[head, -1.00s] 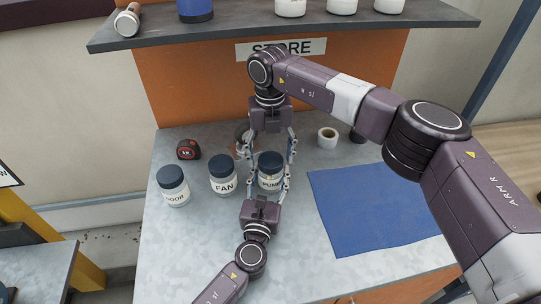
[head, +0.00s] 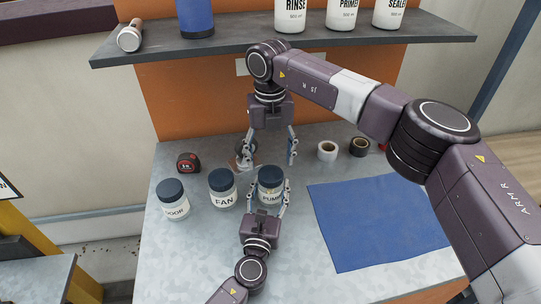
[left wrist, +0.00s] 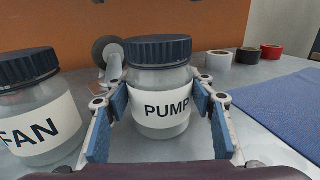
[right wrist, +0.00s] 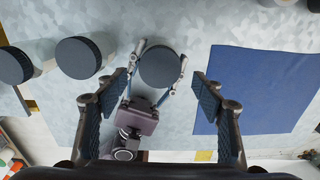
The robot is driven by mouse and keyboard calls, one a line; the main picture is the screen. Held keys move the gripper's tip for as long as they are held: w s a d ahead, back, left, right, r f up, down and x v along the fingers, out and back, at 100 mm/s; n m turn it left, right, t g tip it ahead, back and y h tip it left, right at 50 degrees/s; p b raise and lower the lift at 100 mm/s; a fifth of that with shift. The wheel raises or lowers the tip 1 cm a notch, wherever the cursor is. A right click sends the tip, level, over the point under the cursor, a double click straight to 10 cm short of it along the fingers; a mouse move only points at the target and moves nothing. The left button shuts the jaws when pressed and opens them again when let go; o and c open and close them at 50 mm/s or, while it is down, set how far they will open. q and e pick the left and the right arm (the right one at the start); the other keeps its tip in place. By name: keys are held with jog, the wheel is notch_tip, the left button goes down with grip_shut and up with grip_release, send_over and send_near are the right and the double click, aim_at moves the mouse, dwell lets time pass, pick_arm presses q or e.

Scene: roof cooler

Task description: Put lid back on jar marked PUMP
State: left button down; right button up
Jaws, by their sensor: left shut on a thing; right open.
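The jar marked PUMP (head: 270,194) stands upright on the bench, and it shows close up in the left wrist view (left wrist: 162,105). Its dark lid (left wrist: 157,48) sits on top of it and looks level; whether it is screwed tight I cannot tell. My left gripper (head: 270,195) is shut on the jar's body from the front, with blue pads on both sides of the glass. My right gripper (head: 272,155) is open and empty, behind and above the jar. In the right wrist view the lid (right wrist: 160,66) lies between and beyond the right fingers, apart from them.
The FAN jar (head: 223,190) and another lidded jar (head: 173,203) stand to the left. A tape measure (head: 188,163) and tape rolls (head: 328,151) lie behind. A blue mat (head: 380,222) covers the right side. A shelf (head: 240,45) with bottles overhangs the back.

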aim_at(271, 174)
jog(key=n, duration=0.2)
jog(key=r+n, duration=0.1)
jog(key=n, duration=0.3)
jog(key=shift+r+n, duration=0.3)
jog(key=n, duration=0.1)
jog(key=r+n, duration=0.1)
jog(key=n, duration=0.3)
jog(key=r+n, duration=0.1)
jog(key=n, duration=0.1)
jog(key=shift+f, duration=0.1)
jog(key=shift+f, duration=4)
jog(key=shift+c, duration=0.7)
jog(key=c, duration=1.1)
jog(key=o, duration=1.3)
